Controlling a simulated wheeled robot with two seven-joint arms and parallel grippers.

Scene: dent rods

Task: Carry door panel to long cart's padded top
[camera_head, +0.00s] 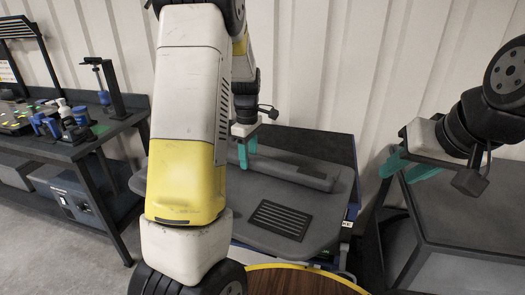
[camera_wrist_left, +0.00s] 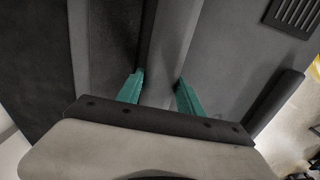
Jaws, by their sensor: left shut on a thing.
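The door panel (camera_head: 320,215) is a dark grey sheet with a raised armrest ridge and a slotted speaker grille. It lies nearly flat in front of the wall, over a blue-and-dark cart-like body (camera_head: 347,232); I cannot tell whether it touches it. My left gripper (camera_head: 246,153) is shut on the panel's ridge. In the left wrist view the teal fingers (camera_wrist_left: 158,90) straddle the ridge, and the grille (camera_wrist_left: 295,14) shows at the upper right. My right gripper (camera_head: 407,168) is open and empty, right of the panel. My left arm hides the panel's left part. Which surface is the padded top is unclear.
A grey-topped bench or cart (camera_head: 470,215) stands at the right, below my right gripper. A round wooden top with a yellow rim (camera_head: 300,267) is at the bottom. A workbench (camera_head: 90,140) with bottles and tools stands at the left. The pale ribbed wall closes the back.

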